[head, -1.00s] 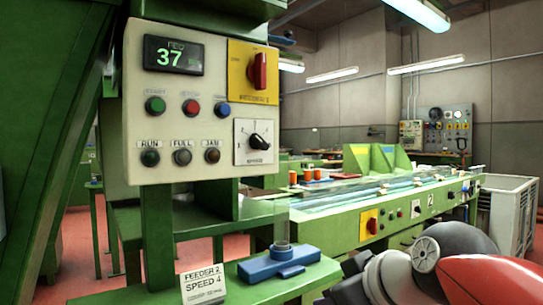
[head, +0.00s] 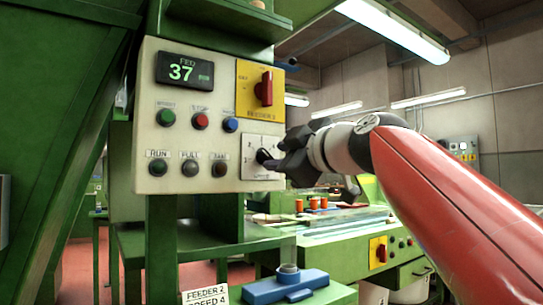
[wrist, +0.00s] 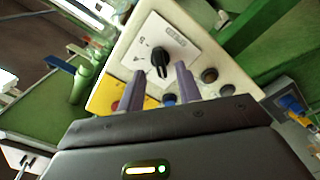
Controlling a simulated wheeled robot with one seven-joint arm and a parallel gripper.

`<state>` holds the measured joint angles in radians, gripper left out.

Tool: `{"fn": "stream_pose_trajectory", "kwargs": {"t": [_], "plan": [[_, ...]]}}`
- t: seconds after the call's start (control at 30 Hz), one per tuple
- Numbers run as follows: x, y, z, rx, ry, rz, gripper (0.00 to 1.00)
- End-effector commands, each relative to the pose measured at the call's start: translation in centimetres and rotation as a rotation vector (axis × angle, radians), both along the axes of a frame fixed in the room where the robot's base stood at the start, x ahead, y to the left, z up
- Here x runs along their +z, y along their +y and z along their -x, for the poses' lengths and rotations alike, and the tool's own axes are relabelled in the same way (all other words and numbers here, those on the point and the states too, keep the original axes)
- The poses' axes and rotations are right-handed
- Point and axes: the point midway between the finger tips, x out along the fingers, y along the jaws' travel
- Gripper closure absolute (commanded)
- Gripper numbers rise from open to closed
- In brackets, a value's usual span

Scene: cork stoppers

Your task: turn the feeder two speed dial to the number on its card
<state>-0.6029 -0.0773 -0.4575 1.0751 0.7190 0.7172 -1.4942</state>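The speed dial is a black knob (wrist: 160,58) on a white scale plate (head: 251,171), at the lower right of the cream control panel. In the head view my gripper (head: 273,160) is in front of the plate and covers much of the dial. In the wrist view my gripper (wrist: 159,72) is open, its two fingers apart with the knob between and just beyond their tips. I cannot tell whether they touch it, or which number the knob points at. The card (head: 205,296) reads FEEDER 2, SPEED 4; its bottom is cut off.
Above the dial is a red switch (head: 264,88) on a yellow plate. To its left are several buttons and lamps and a display (head: 184,69) reading 37. A blue fixture (head: 286,287) stands on the green ledge below. A green conveyor line runs behind my arm.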

Motion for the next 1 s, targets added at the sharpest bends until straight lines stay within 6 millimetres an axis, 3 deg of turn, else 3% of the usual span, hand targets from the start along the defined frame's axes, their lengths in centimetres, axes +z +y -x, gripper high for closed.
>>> {"fn": "stream_pose_trajectory", "kwargs": {"t": [0.2, 0.57, 0.8, 1.0], "plan": [[0.1, 1.6, -2.3, 0.000, 0.001, 0.001, 0.65], [0.0, 1.9, -2.9, -0.001, 0.001, 0.000, 0.65], [0.0, 1.9, -2.9, -0.001, 0.002, -0.001, 0.96], [0.0, 1.9, -2.9, 0.000, 0.008, -0.010, 0.96]]}}
